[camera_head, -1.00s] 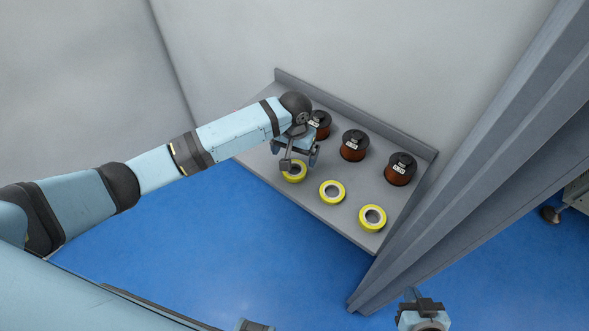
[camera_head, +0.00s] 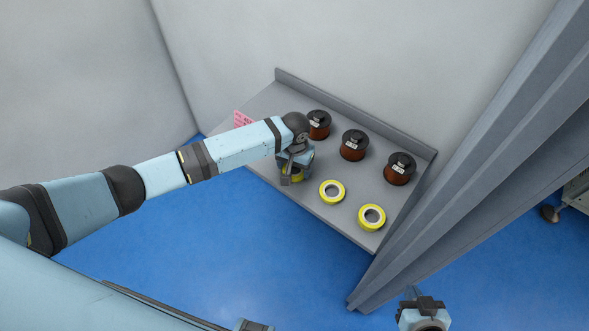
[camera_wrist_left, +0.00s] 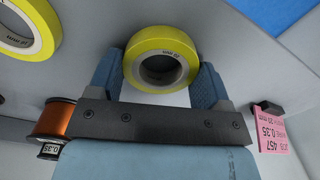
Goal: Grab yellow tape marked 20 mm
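Yellow tape rolls lie in a front row on the grey shelf (camera_head: 262,103). My left gripper (camera_head: 291,178) is down over the leftmost roll and partly hides it. In the left wrist view this roll (camera_wrist_left: 160,38) sits between the two fingers of my left gripper (camera_wrist_left: 160,75), with a finger close on each side. I cannot tell whether they press on it. Its small print looks like 20 mm but is hard to read. The middle roll (camera_head: 332,191) and the right roll (camera_head: 372,216) stand free. My right gripper (camera_head: 413,294) is low at the right, away from the shelf.
Copper wire spools with black tops (camera_head: 318,124), (camera_head: 354,145), (camera_head: 400,168) stand behind the tapes. A pink job card (camera_head: 243,119) stands at the shelf's left end; it also shows in the left wrist view (camera_wrist_left: 271,131). A grey post (camera_head: 470,160) rises at the right.

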